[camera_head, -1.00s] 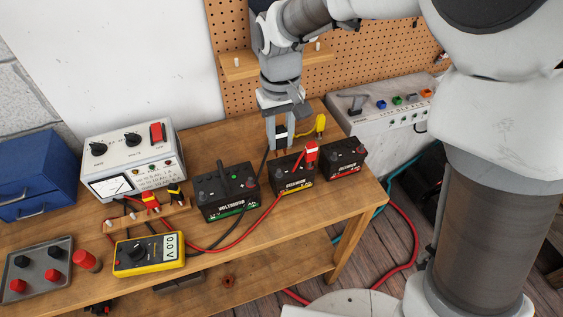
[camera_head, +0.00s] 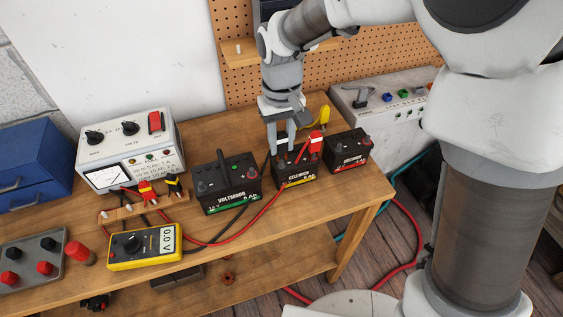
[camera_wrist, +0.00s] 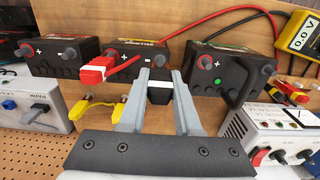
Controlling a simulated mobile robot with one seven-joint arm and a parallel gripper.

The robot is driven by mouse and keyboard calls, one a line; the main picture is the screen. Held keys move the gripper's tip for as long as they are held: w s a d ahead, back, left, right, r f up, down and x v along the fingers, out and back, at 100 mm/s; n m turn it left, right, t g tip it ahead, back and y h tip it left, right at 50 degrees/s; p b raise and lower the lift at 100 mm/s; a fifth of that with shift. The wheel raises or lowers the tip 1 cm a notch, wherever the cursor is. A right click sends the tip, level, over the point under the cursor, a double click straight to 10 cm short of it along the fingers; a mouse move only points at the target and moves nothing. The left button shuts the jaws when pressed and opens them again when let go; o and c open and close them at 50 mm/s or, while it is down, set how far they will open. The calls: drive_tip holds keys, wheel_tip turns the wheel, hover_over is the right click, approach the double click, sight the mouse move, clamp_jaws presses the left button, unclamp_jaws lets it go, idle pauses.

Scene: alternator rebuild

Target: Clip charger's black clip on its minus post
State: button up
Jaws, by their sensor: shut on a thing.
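My gripper (camera_head: 281,150) points down over the back left of the middle battery (camera_head: 292,182), which has a yellow stripe. It is shut on the black clip (camera_wrist: 159,91), which shows between the fingers in the wrist view; the fingers mostly hide it in the head view. A red clip (camera_head: 316,144) sits on that battery's plus side, also seen in the wrist view (camera_wrist: 92,74). The white charger box (camera_head: 130,148) with dials and meter stands at left.
A green-striped battery (camera_head: 226,186) with a tall black handle stands close on the left, a red-striped battery (camera_head: 347,152) on the right. A yellow-handled thing (camera_head: 323,115) is behind. A yellow multimeter (camera_head: 145,246) lies in front; red and black leads cross the bench.

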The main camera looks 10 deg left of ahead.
drive_tip(key=shift+f+b, duration=0.6)
drive_tip(key=shift+f, duration=0.45)
drive_tip(key=o, duration=1)
drive_tip(key=shift+r, duration=0.2)
wheel_tip(320, 180, up, 8)
drive_tip(key=p, duration=0.6)
drive_tip(key=shift+r+p, duration=0.2)
drive_tip(key=shift+p, duration=0.2)
drive_tip(key=shift+f, duration=0.1)
